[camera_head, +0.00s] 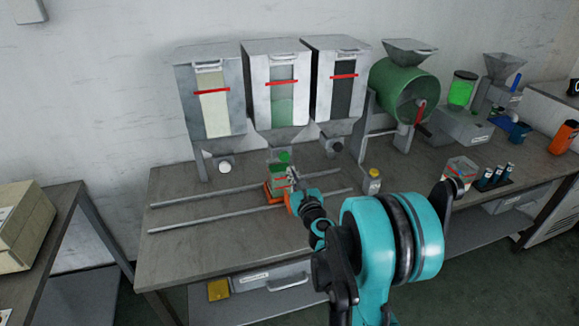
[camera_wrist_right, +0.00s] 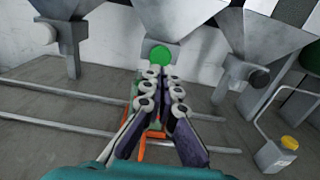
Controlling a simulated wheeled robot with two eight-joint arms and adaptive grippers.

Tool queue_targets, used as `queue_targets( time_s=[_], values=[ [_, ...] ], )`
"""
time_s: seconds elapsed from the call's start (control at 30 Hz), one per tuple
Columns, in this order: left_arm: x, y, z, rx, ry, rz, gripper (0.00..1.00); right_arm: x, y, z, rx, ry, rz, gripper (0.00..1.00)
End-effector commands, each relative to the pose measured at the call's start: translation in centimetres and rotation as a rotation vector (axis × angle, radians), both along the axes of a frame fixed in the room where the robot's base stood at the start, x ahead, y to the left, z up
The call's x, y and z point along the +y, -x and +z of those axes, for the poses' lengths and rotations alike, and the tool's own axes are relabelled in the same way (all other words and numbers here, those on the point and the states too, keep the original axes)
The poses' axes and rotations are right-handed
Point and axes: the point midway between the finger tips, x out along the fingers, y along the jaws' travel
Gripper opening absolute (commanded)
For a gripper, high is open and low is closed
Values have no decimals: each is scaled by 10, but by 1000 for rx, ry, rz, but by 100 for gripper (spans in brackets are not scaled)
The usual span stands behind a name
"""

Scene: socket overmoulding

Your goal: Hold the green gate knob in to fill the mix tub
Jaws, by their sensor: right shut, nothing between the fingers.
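The green gate knob (camera_head: 284,157) sits under the middle hopper (camera_head: 274,85), which shows green material behind its window. It appears as a round green disc (camera_wrist_right: 161,54) in the wrist view. My right gripper (camera_head: 293,176) is shut and empty. In the wrist view its fingertips (camera_wrist_right: 160,74) lie just below the green disc; I cannot tell if they touch it. The mix tub (camera_head: 277,186), a small clear box with green showing at it, sits on an orange carriage (camera_head: 272,198) under the middle hopper, partly hidden by my gripper. My left gripper is not in view.
A white knob (camera_head: 225,168) is under the left hopper and a dark knob (camera_head: 337,146) under the right one. Two rails (camera_head: 190,222) run along the bench. A yellow-capped bottle (camera_head: 372,182) stands right of my gripper. A green drum (camera_head: 405,90) stands farther right.

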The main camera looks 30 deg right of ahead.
Motion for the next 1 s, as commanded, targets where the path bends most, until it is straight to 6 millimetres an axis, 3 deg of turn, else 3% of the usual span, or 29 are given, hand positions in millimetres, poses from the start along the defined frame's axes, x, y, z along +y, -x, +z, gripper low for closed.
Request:
queue_targets(
  time_s=[0.2,0.4,1.0],
  values=[
    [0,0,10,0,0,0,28,10,41,1,0,0,0,0],
    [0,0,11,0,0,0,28,14,59,0,0,0,-1,0],
    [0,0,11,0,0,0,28,15,62,0,0,0,0,0]
  ],
)
